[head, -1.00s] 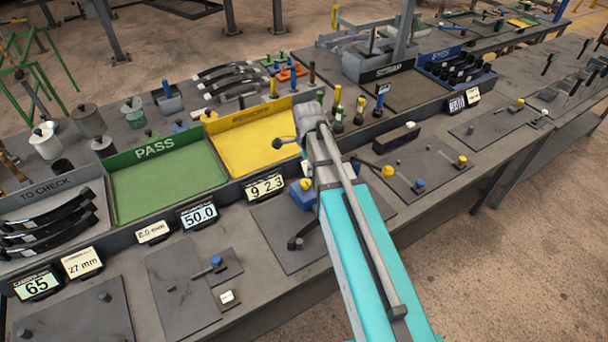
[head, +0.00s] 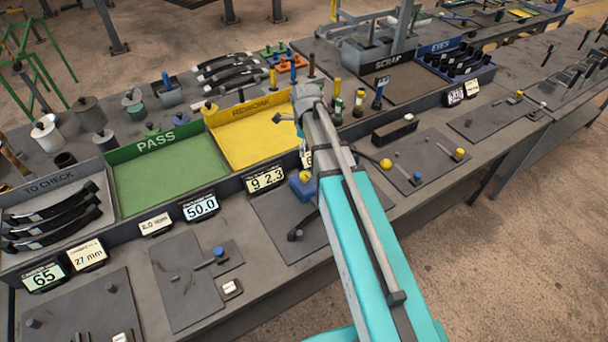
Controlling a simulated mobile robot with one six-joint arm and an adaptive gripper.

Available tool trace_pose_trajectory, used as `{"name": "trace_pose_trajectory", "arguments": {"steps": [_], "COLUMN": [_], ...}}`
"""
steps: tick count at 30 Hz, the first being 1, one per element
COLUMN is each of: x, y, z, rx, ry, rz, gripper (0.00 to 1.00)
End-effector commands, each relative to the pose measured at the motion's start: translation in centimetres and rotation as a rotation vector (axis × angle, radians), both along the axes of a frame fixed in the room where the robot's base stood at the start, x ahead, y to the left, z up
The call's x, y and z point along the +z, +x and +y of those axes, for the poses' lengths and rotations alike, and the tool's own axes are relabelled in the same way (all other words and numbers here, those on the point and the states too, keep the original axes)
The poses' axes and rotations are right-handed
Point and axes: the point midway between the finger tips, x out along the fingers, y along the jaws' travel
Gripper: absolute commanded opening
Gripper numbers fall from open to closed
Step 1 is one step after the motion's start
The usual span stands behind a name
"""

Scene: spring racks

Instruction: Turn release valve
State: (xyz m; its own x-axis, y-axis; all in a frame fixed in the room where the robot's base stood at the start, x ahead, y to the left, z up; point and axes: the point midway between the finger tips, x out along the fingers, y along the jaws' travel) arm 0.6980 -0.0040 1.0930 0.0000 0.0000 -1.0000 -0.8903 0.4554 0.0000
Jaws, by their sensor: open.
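My teal and grey arm reaches up from the lower right. A black lever (head: 295,235) stands on the same plate. I cannot tell which part is the release valve.
The green PASS tray (head: 168,182) and TO CHECK tray (head: 97,235) with black springs are at left. Displays (head: 199,207) line the front. Plates with small knobs (head: 418,176) lie to the right. The SCRAP bin (head: 388,60) is behind. Open floor is at right.

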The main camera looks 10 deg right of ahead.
Motion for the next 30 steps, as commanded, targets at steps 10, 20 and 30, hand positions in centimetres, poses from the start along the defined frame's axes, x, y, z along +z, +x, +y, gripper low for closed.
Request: {"name": "trace_pose_trajectory", "arguments": {"steps": [10, 20, 30], "x": [-2.2, -4.8, -7.4], "y": [0.0, 0.0, 0.0], "z": [0.0, 0.1, 0.1], "rx": [0.001, 0.002, 0.002], "ry": [0.000, 0.000, 0.000], "rz": [0.000, 0.000, 0.000], "gripper": [0.88, 0.88, 0.88]}}
